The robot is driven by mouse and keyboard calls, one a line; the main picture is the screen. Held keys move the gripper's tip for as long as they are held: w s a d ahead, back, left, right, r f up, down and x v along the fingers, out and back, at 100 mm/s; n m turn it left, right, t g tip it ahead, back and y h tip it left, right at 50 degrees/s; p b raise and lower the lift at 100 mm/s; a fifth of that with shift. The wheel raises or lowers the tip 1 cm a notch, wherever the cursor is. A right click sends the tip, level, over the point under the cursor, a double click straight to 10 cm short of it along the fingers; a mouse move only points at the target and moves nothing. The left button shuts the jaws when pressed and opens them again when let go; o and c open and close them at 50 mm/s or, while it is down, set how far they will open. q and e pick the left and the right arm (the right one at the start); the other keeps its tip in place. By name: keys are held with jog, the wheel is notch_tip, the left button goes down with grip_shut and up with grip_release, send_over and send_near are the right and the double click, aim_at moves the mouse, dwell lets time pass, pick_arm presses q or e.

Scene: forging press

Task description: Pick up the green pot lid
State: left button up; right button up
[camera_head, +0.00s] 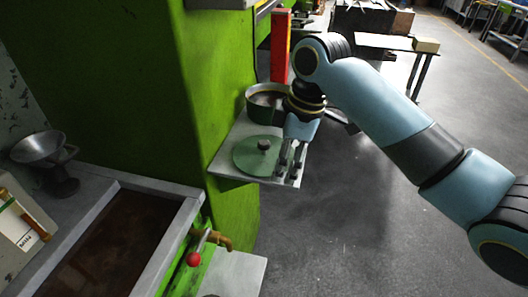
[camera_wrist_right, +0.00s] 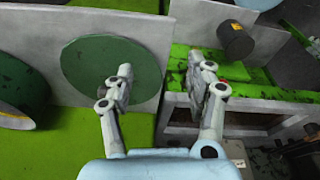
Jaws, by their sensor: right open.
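The green pot lid (camera_head: 256,156) is a flat round disc with a dark knob (camera_head: 263,144). It lies on a light grey shelf (camera_head: 226,158) fixed to the green machine. The lid also shows in the right wrist view (camera_wrist_right: 88,62), partly covered by one finger. My right gripper (camera_head: 290,178) points down just right of the lid, near the shelf's edge. In the right wrist view its fingers (camera_wrist_right: 160,75) are spread with nothing between them; one overlaps the lid, the other is off to its right. My left gripper is not in view.
The green pot (camera_head: 260,104) stands on the shelf behind the lid, beside my right wrist. A red post (camera_head: 281,45) rises behind it. A brass tap with a red knob (camera_head: 194,259) is nearer, below the shelf. Open floor (camera_head: 330,220) lies to the right.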

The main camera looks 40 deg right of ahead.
jog(key=w+d+r+n+y, duration=0.1)
jog(key=w+d+r+n, duration=0.2)
jog(key=w+r+n, duration=0.35)
jog(key=m, duration=0.2)
send_over(264, 142)
jog(key=f, duration=0.3)
jog(key=shift+s+d+g, duration=0.25)
jog(key=shift+g, duration=0.15)
jog(key=shift+d+p+x, duration=0.15)
jog(key=shift+p+x, duration=0.1)
jog(key=shift+x, duration=1.1)
jog(key=shift+d+p+x, duration=0.15)
jog(key=shift+p+x, duration=0.1)
jog(key=shift+x, duration=1.1)
grip_shut()
